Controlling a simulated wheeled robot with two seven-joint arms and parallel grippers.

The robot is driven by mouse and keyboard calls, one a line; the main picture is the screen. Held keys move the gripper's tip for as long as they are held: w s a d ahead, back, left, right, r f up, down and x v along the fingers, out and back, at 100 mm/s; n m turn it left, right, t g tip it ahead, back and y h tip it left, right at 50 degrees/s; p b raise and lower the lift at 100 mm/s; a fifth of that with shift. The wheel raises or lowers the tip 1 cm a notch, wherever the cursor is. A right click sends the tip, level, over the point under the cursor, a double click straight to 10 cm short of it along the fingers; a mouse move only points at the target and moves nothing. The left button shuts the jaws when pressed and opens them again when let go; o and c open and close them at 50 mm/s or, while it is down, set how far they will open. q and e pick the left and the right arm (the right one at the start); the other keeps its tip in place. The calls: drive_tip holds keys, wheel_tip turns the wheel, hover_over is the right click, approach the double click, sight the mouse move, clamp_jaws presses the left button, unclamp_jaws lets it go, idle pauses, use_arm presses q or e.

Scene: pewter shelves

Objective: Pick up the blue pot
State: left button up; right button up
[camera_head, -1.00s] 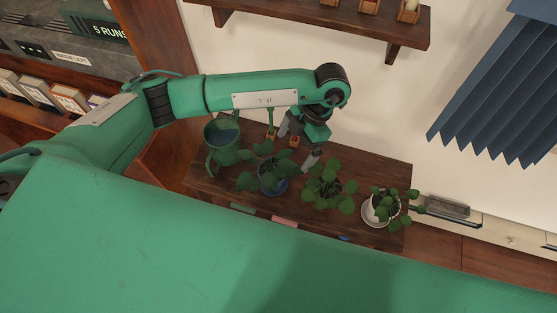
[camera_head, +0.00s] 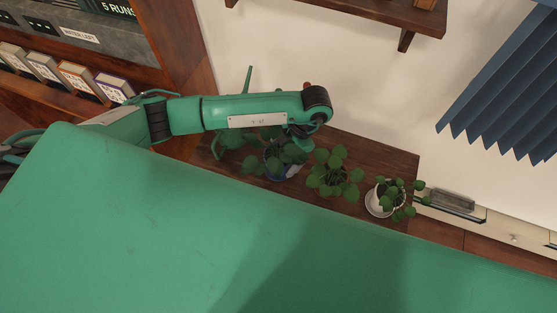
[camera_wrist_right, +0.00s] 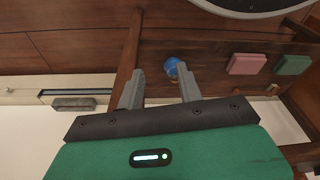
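In the head view the blue pot (camera_head: 283,173) holds a leafy plant and stands on the dark wooden shelf (camera_head: 385,158). My body hides part of it along its lower side. My left arm comes in from the left above the shelf. My left gripper (camera_head: 304,144) is just above and beside the pot's plant. Its fingertips are hidden among the leaves, so I cannot tell whether it grips anything. In the right wrist view my right gripper (camera_wrist_right: 160,70) is open and empty, with its fingers apart. A small round blue object (camera_wrist_right: 172,67) shows beyond the fingertips.
Right of the pot stand a leafy plant (camera_head: 335,173) and a plant in a white pot (camera_head: 377,200). The right wrist view shows a pink block (camera_wrist_right: 247,63) and a green block (camera_wrist_right: 292,64).

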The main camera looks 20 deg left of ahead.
use_arm(q)
drive_tip(key=shift+x, duration=1.05)
drive_tip(key=c, duration=1.5)
drive_tip(key=shift+r, duration=0.1)
drive_tip(key=shift+c, duration=0.6)
